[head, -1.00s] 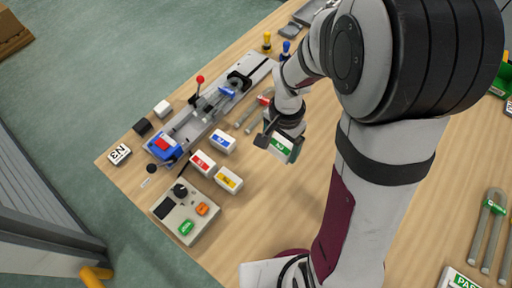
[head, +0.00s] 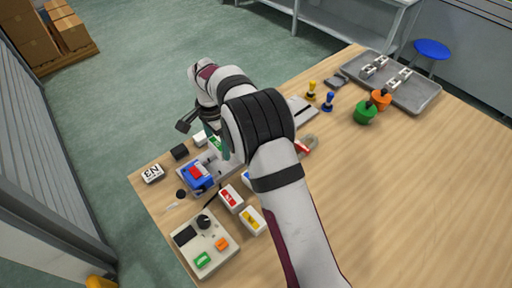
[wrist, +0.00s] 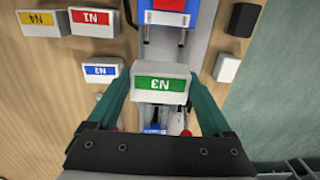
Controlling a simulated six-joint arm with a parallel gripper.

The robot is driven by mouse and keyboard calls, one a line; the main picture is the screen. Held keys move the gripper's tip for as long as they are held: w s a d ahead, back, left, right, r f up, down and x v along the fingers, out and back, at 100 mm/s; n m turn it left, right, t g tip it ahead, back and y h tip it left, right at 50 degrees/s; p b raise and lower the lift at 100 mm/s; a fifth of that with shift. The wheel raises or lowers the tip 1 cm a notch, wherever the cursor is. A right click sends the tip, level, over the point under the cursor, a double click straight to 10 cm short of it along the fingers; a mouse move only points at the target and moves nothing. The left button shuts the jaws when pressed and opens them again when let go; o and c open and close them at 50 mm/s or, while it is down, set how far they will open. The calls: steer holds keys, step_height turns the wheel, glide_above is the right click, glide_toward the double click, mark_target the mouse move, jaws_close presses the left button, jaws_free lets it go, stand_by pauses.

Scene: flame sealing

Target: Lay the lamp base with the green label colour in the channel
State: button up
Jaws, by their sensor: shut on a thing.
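In the head view the green-label base (head: 215,143) shows only partly, because my arm covers much of the fixture and gripper.
White bases with red (wrist: 91,20), yellow (wrist: 42,22) and blue (wrist: 101,71) labels lie left of the fixture in the wrist view. A black block (wrist: 243,19) and a white block (wrist: 228,68) lie right. A control box (head: 205,245) stands near the table edge.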

mark_target(221, 167)
steer(key=shift+a+f, duration=0.2)
steer(key=shift+a, duration=0.05)
steer(key=shift+f, duration=3.5)
steer(key=shift+f, duration=0.1)
steer(key=o, duration=1.2)
steer(key=shift+c, duration=0.2)
steer(key=shift+d, duration=0.1)
steer(key=shift+s, duration=0.1)
step_height(221, 167, up, 16)
steer(key=shift+r, duration=0.25)
